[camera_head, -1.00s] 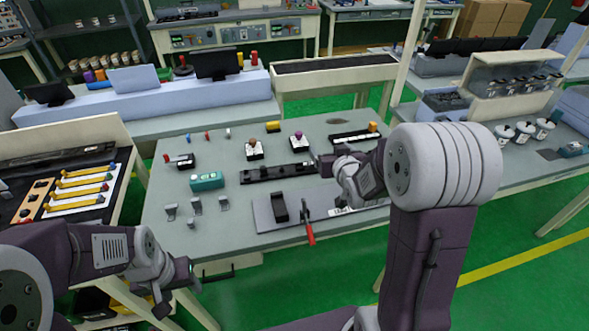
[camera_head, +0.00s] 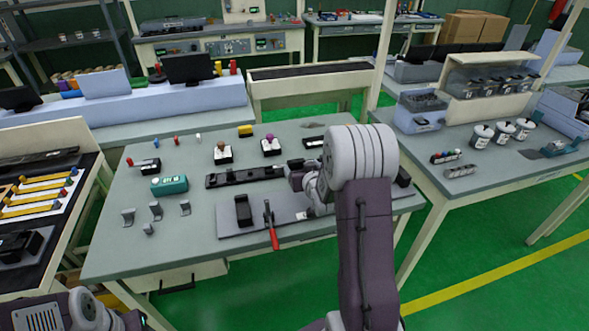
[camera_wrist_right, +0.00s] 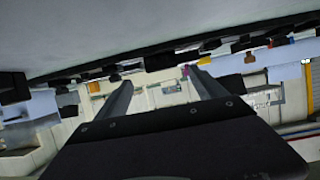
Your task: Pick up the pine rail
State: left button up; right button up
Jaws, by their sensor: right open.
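I cannot tell for sure which thing is the pine rail. Several yellow-brown bars with coloured ends (camera_head: 36,195) lie on a white board at the left edge of the head view; they are the nearest to pine in colour. My right gripper (camera_wrist_right: 160,80) is open, with nothing between its two fingers in the right wrist view. In the head view, my right arm hangs over the right part of the grey table, and its wrist hides the fingers. Part of my left arm shows at the bottom left; whether its gripper is open cannot be seen.
The grey table (camera_head: 120,250) holds a long black bar (camera_head: 245,176), a teal box (camera_head: 169,186), metal brackets (camera_head: 156,211), and a red-handled clamp (camera_head: 271,225) beside a black block (camera_head: 243,210). White jars (camera_head: 502,132) stand on the right bench. Green floor is free at the lower right.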

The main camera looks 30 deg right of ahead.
aim_at(297, 162)
jog(key=shift+w+f, duration=0.2)
jog(key=shift+w, duration=0.3)
jog(key=x, duration=0.5)
jog(key=shift+w+r, duration=0.1)
jog(key=shift+r, duration=0.15)
jog(key=shift+c, duration=1.2)
grip_shut()
